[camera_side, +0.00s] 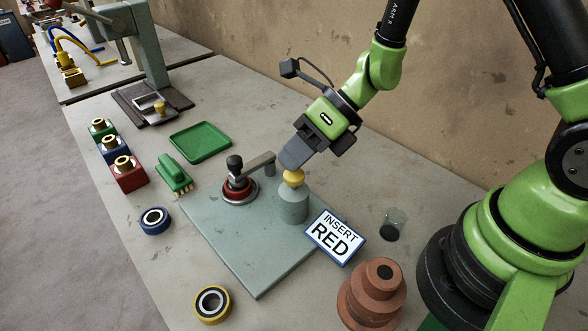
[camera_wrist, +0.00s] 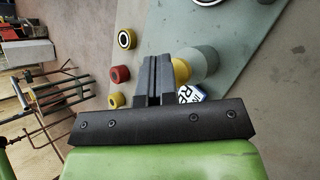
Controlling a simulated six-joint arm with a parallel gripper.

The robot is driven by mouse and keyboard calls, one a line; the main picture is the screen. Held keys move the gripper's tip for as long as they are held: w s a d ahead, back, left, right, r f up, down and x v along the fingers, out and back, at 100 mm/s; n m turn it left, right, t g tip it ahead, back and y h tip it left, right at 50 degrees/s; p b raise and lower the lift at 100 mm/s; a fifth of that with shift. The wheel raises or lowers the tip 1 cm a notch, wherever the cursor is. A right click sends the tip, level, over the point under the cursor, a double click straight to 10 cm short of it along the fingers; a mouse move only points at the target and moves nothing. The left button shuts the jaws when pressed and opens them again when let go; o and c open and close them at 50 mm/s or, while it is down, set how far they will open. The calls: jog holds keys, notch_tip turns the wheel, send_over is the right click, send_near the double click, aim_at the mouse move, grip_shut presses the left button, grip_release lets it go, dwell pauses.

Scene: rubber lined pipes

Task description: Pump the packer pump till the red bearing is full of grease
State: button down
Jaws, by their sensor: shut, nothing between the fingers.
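The pump is a grey-green cylinder (camera_side: 293,206) with a yellow knob (camera_side: 294,178), standing on the right part of a grey-green plate (camera_side: 262,265). The knob sits low, close to the cylinder top. My gripper (camera_side: 288,164) is shut and empty, its tips pointing down right at the knob; I cannot tell whether they touch it. The wrist view shows the shut fingers (camera_wrist: 153,80) beside the yellow knob (camera_wrist: 181,71). The red bearing (camera_side: 238,191) sits on the plate under a black-knobbed clamp (camera_side: 235,164). Its grease level is not visible.
An "INSERT RED" sign (camera_side: 336,237) stands at the plate's right edge. A blue bearing (camera_side: 155,221) and a yellow bearing (camera_side: 211,304) lie left and in front. A brown stack (camera_side: 372,292) and a glass cup (camera_side: 391,225) stand right. A green tray (camera_side: 201,142) and brush (camera_side: 173,173) lie behind.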

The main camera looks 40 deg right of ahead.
jog(key=shift+f, duration=0.65)
dwell(0.3)
jog(key=shift+r, duration=1.3)
jog(key=shift+r, duration=2.45)
